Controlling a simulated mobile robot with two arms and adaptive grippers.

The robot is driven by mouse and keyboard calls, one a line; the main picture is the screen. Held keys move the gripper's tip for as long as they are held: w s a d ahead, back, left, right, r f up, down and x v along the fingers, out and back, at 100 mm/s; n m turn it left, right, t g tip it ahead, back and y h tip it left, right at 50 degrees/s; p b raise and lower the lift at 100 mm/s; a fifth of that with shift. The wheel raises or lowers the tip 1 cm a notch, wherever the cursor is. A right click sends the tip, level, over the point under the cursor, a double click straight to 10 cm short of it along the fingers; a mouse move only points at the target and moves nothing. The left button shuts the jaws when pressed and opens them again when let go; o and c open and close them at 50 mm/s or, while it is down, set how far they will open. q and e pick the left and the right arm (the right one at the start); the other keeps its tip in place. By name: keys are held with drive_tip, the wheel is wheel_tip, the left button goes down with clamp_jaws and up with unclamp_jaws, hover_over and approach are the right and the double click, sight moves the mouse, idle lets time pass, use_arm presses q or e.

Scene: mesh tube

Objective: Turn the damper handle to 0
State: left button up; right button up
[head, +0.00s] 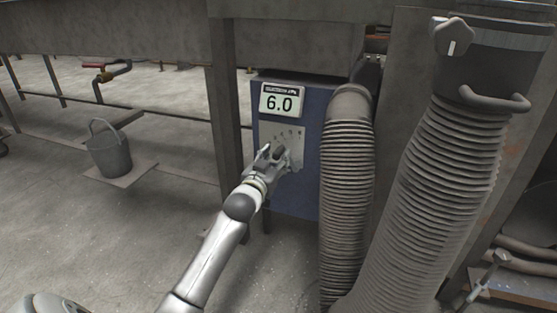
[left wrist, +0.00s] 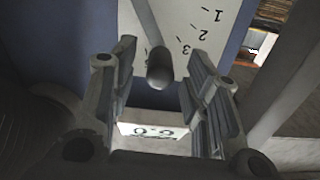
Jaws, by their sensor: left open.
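The blue damper box (head: 312,175) has a display (head: 282,100) that reads 6.0. Below it is a pale dial plate (head: 297,143) with a number scale. In the left wrist view the plate (left wrist: 205,35) appears upside down, with 1, 2 and 3 readable. The damper handle (left wrist: 159,68), a grey rod with a rounded end, lies between the fingers of my left gripper (left wrist: 160,90). The fingers are open, with a visible gap on both sides of the handle. In the head view my left gripper (head: 271,155) is in front of the plate and hides the handle.
A ribbed hose (head: 346,190) stands close to the right of the box, and a larger one (head: 435,180) is further right. A dark post (head: 226,110) stands just left of the box. A bucket (head: 110,150) stands on the left.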

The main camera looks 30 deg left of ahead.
use_arm(q)
drive_tip(key=shift+b+x, duration=0.55)
drive_tip(key=shift+x, duration=0.95)
clamp_jaws()
